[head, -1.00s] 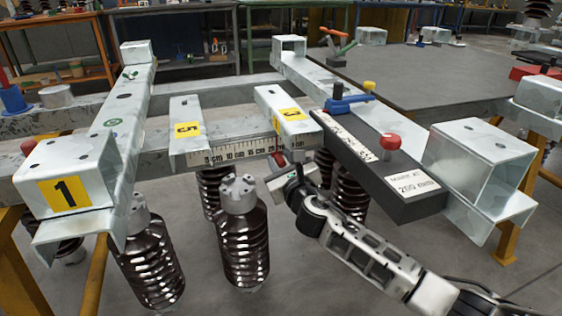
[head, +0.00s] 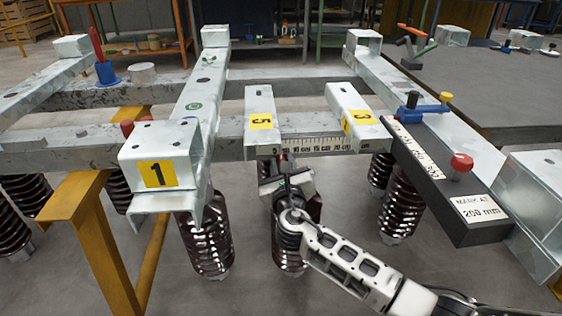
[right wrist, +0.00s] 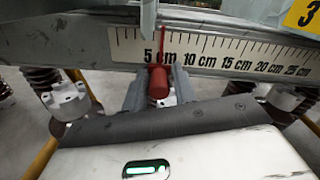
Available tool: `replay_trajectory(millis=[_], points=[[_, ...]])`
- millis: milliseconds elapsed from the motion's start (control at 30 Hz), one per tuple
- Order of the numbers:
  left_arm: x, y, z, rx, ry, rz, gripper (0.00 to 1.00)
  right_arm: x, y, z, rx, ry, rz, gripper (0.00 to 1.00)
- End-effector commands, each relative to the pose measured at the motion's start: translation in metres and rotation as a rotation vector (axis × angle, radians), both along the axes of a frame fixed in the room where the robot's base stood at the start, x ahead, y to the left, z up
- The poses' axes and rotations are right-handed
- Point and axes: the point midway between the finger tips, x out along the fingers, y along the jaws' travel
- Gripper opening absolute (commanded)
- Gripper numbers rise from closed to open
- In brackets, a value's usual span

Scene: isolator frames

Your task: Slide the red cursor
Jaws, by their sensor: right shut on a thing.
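The red cursor (right wrist: 159,82) is a small red cylinder with a thin red pointer in front of the white ruler (right wrist: 215,50). My right gripper (right wrist: 158,85) is shut on the cursor, one grey finger on each side. In the head view the right gripper (head: 284,168) is below the ruler (head: 318,143), near its left end by the yellow "5" bracket (head: 260,104). The cursor is mostly hidden there. My left gripper is not in view.
The "3" bracket (head: 352,106) stands over the ruler's right part. A dark bar (head: 425,180) with a red knob (head: 461,163) and a "mark at 200 mm" label (head: 480,208) lies at right. Brown ribbed insulators (head: 207,240) hang below the frame.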

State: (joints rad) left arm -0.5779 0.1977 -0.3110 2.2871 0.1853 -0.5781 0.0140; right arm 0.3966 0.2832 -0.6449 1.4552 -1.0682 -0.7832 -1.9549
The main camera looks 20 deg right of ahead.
Motion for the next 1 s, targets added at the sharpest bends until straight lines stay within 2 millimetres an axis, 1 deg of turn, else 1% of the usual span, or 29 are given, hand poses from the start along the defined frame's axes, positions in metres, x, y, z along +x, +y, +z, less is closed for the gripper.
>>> replay_trajectory(millis=[100,133,167,200,467,567,667,767,900,1000], points=[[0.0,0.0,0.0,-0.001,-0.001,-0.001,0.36,-0.001,0.001,-0.003,-0.001,0.005,0.002,0.0],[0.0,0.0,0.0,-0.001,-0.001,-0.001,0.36,-0.001,0.001,-0.003,-0.001,0.005,0.002,0.3],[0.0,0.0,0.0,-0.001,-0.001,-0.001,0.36,0.0,0.002,-0.003,-0.001,0.005,0.003,0.38],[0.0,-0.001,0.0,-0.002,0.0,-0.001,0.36,0.0,0.002,-0.003,0.0,0.005,0.004,0.41],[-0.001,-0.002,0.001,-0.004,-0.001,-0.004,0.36,0.0,0.003,-0.001,0.001,0.003,0.004,0.41],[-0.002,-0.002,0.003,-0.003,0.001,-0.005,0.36,-0.006,0.004,-0.001,0.001,0.003,0.004,0.41],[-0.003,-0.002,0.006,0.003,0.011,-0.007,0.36,-0.02,0.007,0.0,0.002,0.005,0.007,0.41],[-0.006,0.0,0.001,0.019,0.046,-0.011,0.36,-0.041,0.011,0.0,0.002,0.007,0.006,0.41],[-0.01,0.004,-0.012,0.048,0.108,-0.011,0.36,-0.075,0.018,0.0,0.001,0.007,0.006,0.41],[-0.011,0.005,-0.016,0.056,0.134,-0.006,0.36,-0.099,0.023,0.0,0.001,0.008,0.006,0.41]])
